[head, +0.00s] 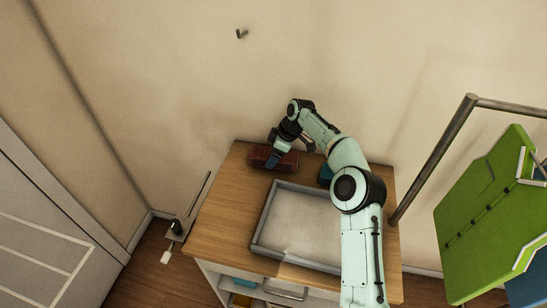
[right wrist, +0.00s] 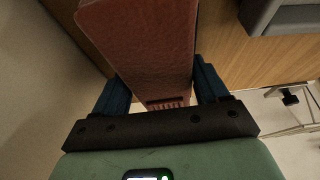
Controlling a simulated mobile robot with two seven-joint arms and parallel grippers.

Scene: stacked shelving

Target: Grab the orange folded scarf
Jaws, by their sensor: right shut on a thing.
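A reddish-brown, leather-textured flat thing (head: 262,153) lies at the back left of the wooden cabinet top, near the wall. My right gripper (head: 276,157) is at it. In the right wrist view this thing (right wrist: 140,45) runs between the two blue fingers of my gripper (right wrist: 165,90), which is shut on it; its near end has a small ribbed edge. I cannot tell whether it is a scarf. An orange-yellow thing (head: 241,300), partly cut off by the picture edge, lies in the open shelf below the cabinet top. My left gripper is out of view.
A grey-rimmed tray (head: 262,222) with a pale inside fills much of the cabinet top (head: 222,215). A blue thing (head: 325,175) is partly behind my arm. A teal thing (head: 245,282) lies in the shelf.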

